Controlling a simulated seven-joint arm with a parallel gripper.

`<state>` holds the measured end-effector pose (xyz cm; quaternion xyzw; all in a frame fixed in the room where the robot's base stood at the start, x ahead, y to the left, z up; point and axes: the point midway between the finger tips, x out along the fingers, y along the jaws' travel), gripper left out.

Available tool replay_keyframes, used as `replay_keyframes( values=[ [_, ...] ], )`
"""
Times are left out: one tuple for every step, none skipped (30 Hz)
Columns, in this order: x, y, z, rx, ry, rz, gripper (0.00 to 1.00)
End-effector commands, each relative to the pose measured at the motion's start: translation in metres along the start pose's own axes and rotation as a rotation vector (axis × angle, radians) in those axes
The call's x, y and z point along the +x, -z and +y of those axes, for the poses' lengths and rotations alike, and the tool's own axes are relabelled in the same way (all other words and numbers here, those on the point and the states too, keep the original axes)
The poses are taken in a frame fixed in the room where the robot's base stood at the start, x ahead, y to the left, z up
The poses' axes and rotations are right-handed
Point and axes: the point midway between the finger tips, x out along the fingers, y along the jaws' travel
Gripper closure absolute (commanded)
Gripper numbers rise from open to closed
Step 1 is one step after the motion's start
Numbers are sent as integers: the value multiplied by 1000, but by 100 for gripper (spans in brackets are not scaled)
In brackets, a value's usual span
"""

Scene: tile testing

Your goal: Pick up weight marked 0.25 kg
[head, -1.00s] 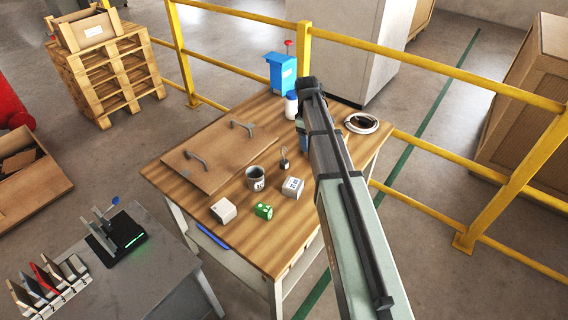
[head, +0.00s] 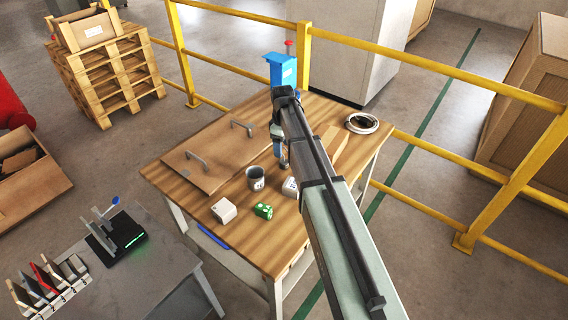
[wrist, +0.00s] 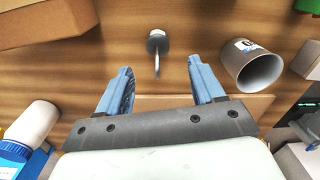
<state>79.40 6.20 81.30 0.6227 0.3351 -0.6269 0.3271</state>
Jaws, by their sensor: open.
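A small grey hooked weight (wrist: 157,40) stands on the wooden tabletop, straight ahead of my gripper in the wrist view. Its marking is too small to read. Its thin hook reaches toward the gap between my fingers. My gripper (wrist: 159,66) is open, with two blue-grey fingers on either side of that gap and nothing held. In the head view, my gripper (head: 281,158) is low over the table behind the mug, and it largely hides the weight.
In the head view, a white block (head: 223,210) and a green piece (head: 263,210) sit in front. A handled board (head: 205,165) lies left. A blue-capped bottle (wrist: 32,125) is nearby.

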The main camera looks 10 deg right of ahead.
Motion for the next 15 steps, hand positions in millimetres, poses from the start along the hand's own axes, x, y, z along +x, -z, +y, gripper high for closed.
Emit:
replay_keyframes(
  values=[
    [3, 0, 0, 0, 0, 0, 32],
    [4, 0, 0, 0, 0, 0, 32],
    [5, 0, 0, 0, 0, 0, 32],
    [6, 0, 0, 0, -1, 0, 32],
    [6, 0, 0, 0, -1, 0, 32],
    [7, 0, 0, 0, 0, 0, 32],
    [8, 0, 0, 0, 0, 0, 32],
    [10, -1, 0, 0, 0, 0, 32],
    [13, -1, 1, 0, 0, 0, 32],
    [15, -2, 1, 0, 0, -1, 32],
    [18, -2, 1, 0, 1, -1, 32],
    [23, -3, 1, 1, 1, -1, 32],
    [27, -3, 2, 1, 1, -1, 32],
    [31, -3, 2, 1, 1, -1, 32],
    [36, -4, 2, 1, 1, -1, 32]
  ],
)
